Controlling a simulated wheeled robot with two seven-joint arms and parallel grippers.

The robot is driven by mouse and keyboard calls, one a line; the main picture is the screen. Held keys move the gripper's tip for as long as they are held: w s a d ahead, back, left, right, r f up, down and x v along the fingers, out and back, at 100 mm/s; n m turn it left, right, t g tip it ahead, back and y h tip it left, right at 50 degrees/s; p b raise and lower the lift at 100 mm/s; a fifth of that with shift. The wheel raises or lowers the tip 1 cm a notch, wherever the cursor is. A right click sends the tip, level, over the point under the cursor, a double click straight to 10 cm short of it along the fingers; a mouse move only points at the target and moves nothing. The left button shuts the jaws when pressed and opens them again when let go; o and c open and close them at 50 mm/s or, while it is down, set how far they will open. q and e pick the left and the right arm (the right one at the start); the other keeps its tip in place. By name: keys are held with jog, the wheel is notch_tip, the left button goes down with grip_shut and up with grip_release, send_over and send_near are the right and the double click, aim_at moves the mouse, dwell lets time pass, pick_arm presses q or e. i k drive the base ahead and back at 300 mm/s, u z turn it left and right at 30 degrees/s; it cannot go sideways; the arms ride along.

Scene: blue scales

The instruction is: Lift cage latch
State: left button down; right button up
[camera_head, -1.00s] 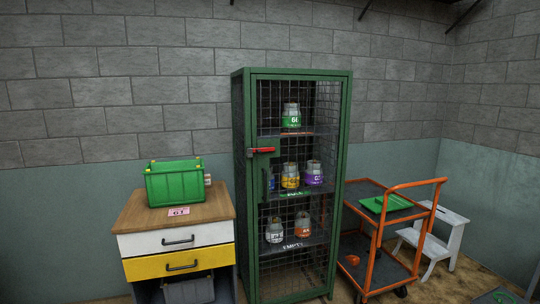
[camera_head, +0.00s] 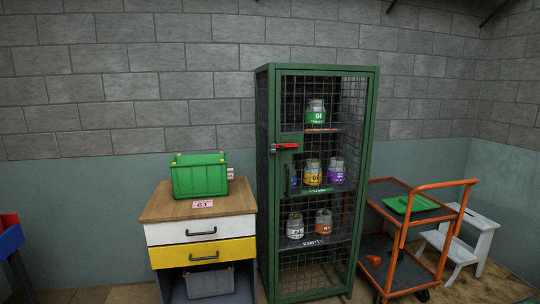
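A tall green mesh cage (camera_head: 266,215) stands against the back wall with its mesh door shut. The latch (camera_head: 287,147) is a red handle on a green plate at the door's left side; it lies about level. Behind the mesh, a green-labelled canister (camera_head: 315,112) is on the upper shelf. A yellow canister (camera_head: 312,174) and a purple canister (camera_head: 336,170) are on the middle shelf. A white canister (camera_head: 295,227) and an orange canister (camera_head: 323,222) are on the lower shelf. Neither of my grippers shows in the view.
A cabinet (camera_head: 164,231) with a wooden top stands left of the cage, bearing a green crate (camera_head: 200,178) and a pink card (camera_head: 203,204). An orange cart (camera_head: 408,190) and a white step stool (camera_head: 483,224) stand to the right. A red and blue bin (camera_head: 9,240) is at the far left edge.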

aim_at(295, 144)
jog(key=u, duration=0.8)
jog(key=i, duration=1.05)
jog(key=z, duration=2.2)
